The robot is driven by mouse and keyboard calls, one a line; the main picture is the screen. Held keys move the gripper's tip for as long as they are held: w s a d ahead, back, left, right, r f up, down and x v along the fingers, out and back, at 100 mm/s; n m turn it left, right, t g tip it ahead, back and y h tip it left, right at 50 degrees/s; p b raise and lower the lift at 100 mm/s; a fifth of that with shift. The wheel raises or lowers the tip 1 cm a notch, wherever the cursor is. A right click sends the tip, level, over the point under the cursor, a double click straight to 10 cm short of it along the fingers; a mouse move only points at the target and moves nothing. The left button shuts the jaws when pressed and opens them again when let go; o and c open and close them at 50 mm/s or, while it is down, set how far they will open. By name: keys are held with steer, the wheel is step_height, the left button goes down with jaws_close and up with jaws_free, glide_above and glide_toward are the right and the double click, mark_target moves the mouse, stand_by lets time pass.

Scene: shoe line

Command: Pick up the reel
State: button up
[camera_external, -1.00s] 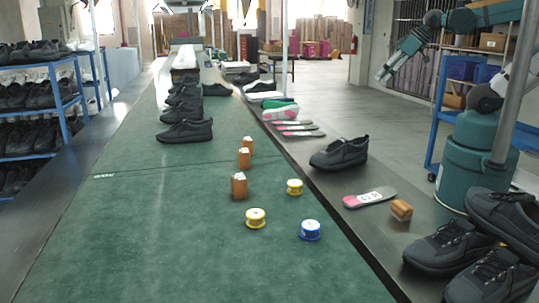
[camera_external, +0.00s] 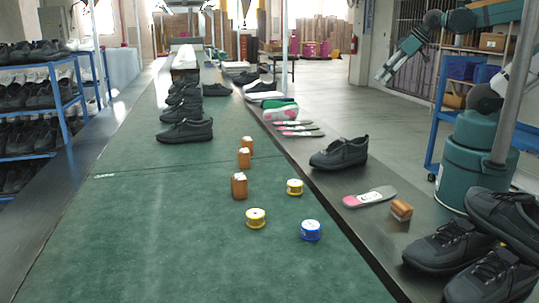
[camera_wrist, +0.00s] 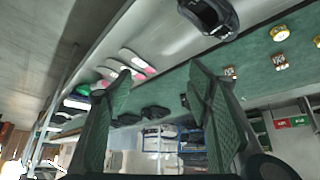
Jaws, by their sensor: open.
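Three reels lie on the green belt in the external view: a yellow one (camera_external: 256,218), another yellow one farther back (camera_external: 294,187) and a blue one (camera_external: 310,230). Which reel is meant cannot be told. In the wrist view one yellow reel (camera_wrist: 279,33) shows at the upper right, and another (camera_wrist: 317,41) is cut by the right edge. My gripper (camera_wrist: 157,72) is open and empty, its two green fingers wide apart. In the external view it hangs at the upper right (camera_external: 385,73), high and well away from the reels.
A dark shoe (camera_external: 339,153), an insole (camera_external: 370,197) and a small brown block (camera_external: 401,209) lie on the dark ledge right of the belt. More shoes (camera_external: 452,246) crowd the right front. The belt's near left is clear.

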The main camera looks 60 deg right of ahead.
steer(key=shift+w+a+r, duration=0.1)
stand_by(0.3)
